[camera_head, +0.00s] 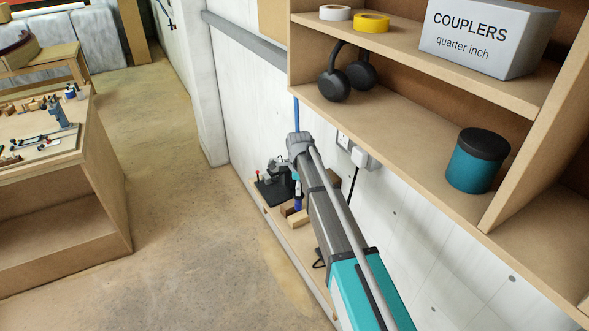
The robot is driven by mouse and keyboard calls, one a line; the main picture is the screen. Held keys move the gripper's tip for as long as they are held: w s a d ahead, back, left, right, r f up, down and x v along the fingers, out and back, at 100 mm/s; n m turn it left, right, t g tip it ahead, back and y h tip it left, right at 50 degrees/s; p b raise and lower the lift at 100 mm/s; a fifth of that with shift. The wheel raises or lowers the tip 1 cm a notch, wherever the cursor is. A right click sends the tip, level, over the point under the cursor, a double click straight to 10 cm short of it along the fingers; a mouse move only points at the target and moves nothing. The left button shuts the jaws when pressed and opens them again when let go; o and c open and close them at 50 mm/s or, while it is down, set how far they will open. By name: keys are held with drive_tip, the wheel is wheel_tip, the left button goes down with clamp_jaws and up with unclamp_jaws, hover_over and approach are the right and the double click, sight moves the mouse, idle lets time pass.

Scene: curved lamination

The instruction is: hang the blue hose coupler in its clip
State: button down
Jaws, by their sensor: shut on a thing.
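The blue hose (296,109) hangs down along the wall and passes behind the end of my arm. Below, the blue hose coupler (297,198) shows as a small upright blue piece near the low ledge. My gripper (297,177) is at its top, shut on it, small in view and partly covered by my arm; its fingers are hard to make out. I cannot make out the clip.
A dark device on a black base (269,194) and wooden blocks (297,217) stand on the low ledge (312,266) close by. A socket and plug (361,157) are on the wall to the right. The shelf unit (395,113) overhangs at right. Open floor (190,230) lies left.

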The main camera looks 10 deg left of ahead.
drive_tip(key=shift+w, duration=0.4)
drive_tip(key=shift+r, duration=0.2)
drive_tip(key=s+a+r+p, duration=0.2)
drive_tip(key=a+r+p, duration=0.1)
drive_tip(key=r+p, duration=0.3)
drive_tip(key=shift+s, duration=0.15)
idle(0.6)
drive_tip(key=shift+w+d+f+b, duration=0.15)
drive_tip(key=shift+w+d+f, duration=0.1)
drive_tip(key=shift+w+d, duration=0.5)
drive_tip(key=shift+w+d+f+b, duration=0.2)
drive_tip(key=shift+w+d, duration=0.3)
drive_tip(key=shift+d, duration=0.35)
drive_tip(key=shift+w+d, duration=0.35)
drive_tip(key=shift+d, duration=0.25)
idle(0.5)
